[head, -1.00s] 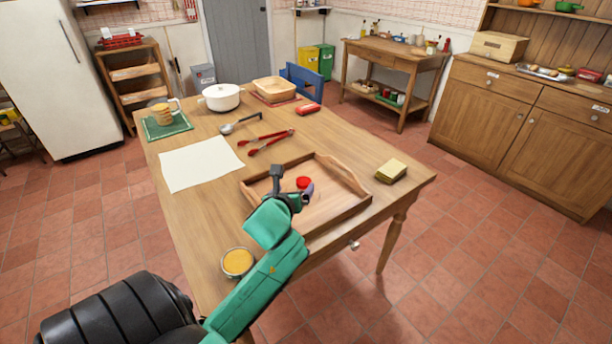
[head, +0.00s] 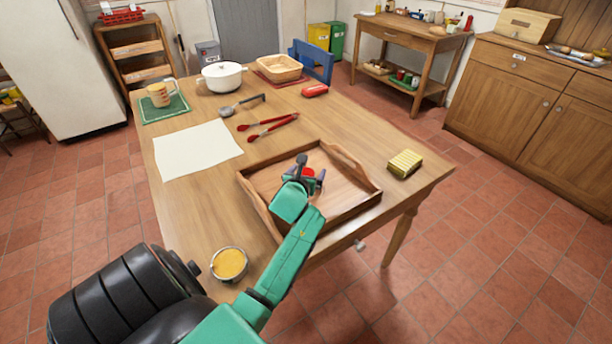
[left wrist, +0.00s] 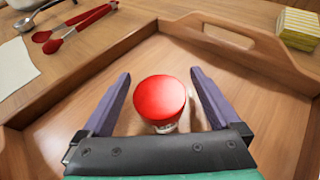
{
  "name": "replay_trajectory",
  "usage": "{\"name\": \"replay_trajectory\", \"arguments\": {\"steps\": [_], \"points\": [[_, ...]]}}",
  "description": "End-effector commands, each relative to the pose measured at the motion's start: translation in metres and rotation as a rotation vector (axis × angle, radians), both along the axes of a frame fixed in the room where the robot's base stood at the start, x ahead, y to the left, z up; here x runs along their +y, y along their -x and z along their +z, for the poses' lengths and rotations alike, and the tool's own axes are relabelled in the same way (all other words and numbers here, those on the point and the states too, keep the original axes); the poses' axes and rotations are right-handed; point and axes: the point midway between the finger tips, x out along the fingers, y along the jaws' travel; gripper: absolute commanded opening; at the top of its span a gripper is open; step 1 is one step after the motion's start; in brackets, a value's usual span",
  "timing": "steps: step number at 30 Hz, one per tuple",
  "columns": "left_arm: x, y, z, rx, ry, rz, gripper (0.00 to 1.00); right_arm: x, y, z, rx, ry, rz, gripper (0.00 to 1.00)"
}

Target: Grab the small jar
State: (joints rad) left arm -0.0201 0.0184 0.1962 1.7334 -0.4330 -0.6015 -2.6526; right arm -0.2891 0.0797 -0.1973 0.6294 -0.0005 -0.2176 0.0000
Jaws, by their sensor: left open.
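The small jar with a red lid (left wrist: 160,98) stands in the wooden tray (left wrist: 262,88). In the left wrist view it is between the two purple fingers of my left gripper (left wrist: 158,100), with a gap on each side. The left gripper is open. In the head view the left gripper (head: 307,178) is over the tray (head: 345,207), and the jar's red lid (head: 308,172) shows partly behind it. My right gripper is in neither view.
Red tongs (head: 268,126), a ladle (head: 240,104) and a white sheet (head: 195,150) lie behind and left of the tray. A yellow box (head: 405,164) stands to its right. A round tin with yellow contents (head: 229,263) stands near the front edge. The tray walls surround the jar.

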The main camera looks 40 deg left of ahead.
Motion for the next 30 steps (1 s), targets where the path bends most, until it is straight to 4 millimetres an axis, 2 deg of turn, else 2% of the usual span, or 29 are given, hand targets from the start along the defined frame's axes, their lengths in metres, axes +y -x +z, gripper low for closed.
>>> {"name": "replay_trajectory", "arguments": {"steps": [7, 11, 12, 14, 15, 23, 27, 30], "points": [[0.002, -0.004, -0.002, 0.000, 0.002, -0.001, 0.96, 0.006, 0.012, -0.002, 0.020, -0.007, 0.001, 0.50], [0.002, -0.004, -0.002, 0.000, 0.002, -0.001, 0.47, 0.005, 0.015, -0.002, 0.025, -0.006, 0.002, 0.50], [0.002, -0.004, -0.002, 0.000, 0.002, -0.001, 0.31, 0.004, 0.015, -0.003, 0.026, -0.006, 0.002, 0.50], [0.002, -0.004, -0.002, -0.001, 0.001, -0.001, 0.08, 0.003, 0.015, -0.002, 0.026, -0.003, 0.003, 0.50], [0.002, -0.004, -0.002, -0.001, 0.001, -0.001, 0.00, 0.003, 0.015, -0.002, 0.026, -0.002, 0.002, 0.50], [0.002, -0.004, 0.001, -0.002, -0.001, -0.001, 0.00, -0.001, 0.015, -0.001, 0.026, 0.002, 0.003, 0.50], [0.003, -0.004, 0.015, -0.003, -0.003, -0.001, 0.00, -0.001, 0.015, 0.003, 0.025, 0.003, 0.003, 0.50], [0.003, -0.004, 0.037, -0.005, -0.006, -0.002, 0.00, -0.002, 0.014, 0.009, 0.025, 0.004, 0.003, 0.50]]}}
